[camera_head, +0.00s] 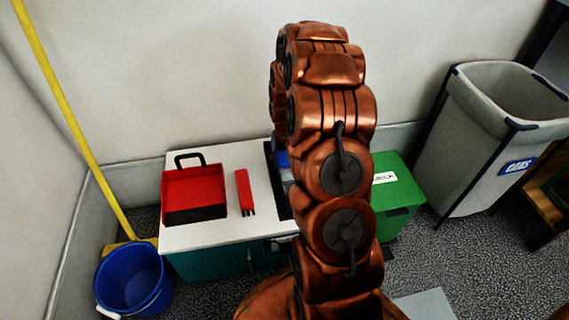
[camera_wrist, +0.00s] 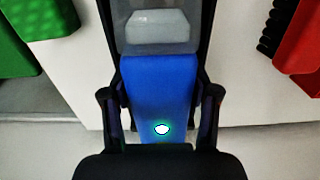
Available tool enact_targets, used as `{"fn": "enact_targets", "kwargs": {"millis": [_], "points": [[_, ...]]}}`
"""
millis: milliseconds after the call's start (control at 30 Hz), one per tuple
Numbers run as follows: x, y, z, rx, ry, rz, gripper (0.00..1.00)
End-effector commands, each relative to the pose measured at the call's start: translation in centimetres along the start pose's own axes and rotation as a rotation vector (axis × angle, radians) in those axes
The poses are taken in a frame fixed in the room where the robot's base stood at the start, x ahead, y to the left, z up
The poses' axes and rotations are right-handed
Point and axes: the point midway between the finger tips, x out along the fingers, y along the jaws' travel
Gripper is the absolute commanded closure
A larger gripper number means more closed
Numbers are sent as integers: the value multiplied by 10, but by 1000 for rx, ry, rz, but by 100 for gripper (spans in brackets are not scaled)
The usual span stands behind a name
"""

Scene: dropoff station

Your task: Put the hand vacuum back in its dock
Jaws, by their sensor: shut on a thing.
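The hand vacuum (camera_wrist: 158,85) has a blue body with a clear grey front part and a small white light ringed in green. My gripper (camera_wrist: 160,96) is shut on the blue body, one black finger on each side. A black edged piece, seemingly the dock (camera_wrist: 108,22), runs along both sides of the grey front in the wrist view. I cannot tell whether the vacuum is seated in it or just above it. In the head view a bit of the blue vacuum (camera_head: 282,160) shows beside my arm; the gripper is hidden behind the arm.
A white-topped cabinet (camera_head: 215,234) carries a red dustpan (camera_head: 195,187) and a red brush (camera_head: 243,190). A green box (camera_head: 398,195) stands at its right. A blue bucket (camera_head: 133,280), a yellow pole (camera_head: 68,115) and a grey bin (camera_head: 480,150) stand around it.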

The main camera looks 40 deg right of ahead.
Motion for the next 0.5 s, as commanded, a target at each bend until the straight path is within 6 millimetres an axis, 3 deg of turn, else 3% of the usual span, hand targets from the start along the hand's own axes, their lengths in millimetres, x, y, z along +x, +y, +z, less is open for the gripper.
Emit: {"fn": "enact_targets", "kwargs": {"millis": [400,433,500], "points": [[4,0,-1,0,2,0,76],[5,0,-1,0,3,0,39],[4,0,-1,0,3,0,32]]}}
